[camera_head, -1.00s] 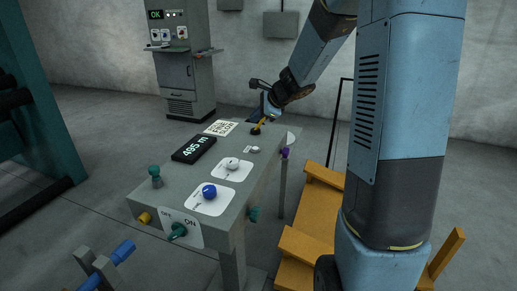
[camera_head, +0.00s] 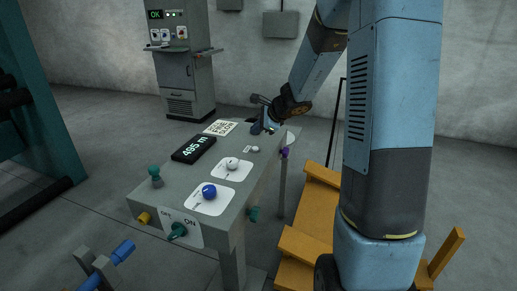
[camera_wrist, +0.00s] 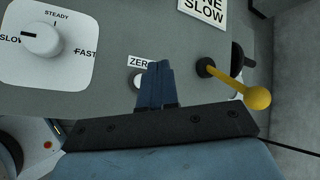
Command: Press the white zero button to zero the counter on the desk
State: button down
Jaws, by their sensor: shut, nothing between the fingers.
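The white zero button (camera_head: 256,149) sits on the desk top near its right edge, beside a small label. In the wrist view, the button (camera_wrist: 134,81) lies below the ZERO label (camera_wrist: 139,62), partly hidden behind my fingers. My gripper (camera_head: 268,129) is shut and empty over the far right part of the desk. Its dark blue fingers (camera_wrist: 155,84) overlap the button's right side in the wrist view; I cannot tell whether they touch it. The counter (camera_head: 194,148) is a black display on the desk (camera_head: 180,181) reading 495 m.
A white knob (camera_head: 232,163) and a blue knob (camera_head: 209,191) stand on the desk. A yellow-balled lever (camera_wrist: 257,97) is close right of my fingers in the wrist view. An orange frame (camera_head: 309,213) stands right of the desk. A grey cabinet (camera_head: 186,82) stands behind.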

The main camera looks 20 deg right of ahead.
aim_at(257, 149)
jog(key=shift+f, duration=2.15)
jog(key=shift+f, duration=0.15)
dwell(0.4)
jog(key=shift+f, duration=0.2)
jog(key=shift+f, duration=0.5)
dwell(0.9)
jog(key=shift+r, duration=0.15)
dwell(0.3)
jog(key=shift+r, duration=0.8)
jog(key=shift+r, duration=2.5)
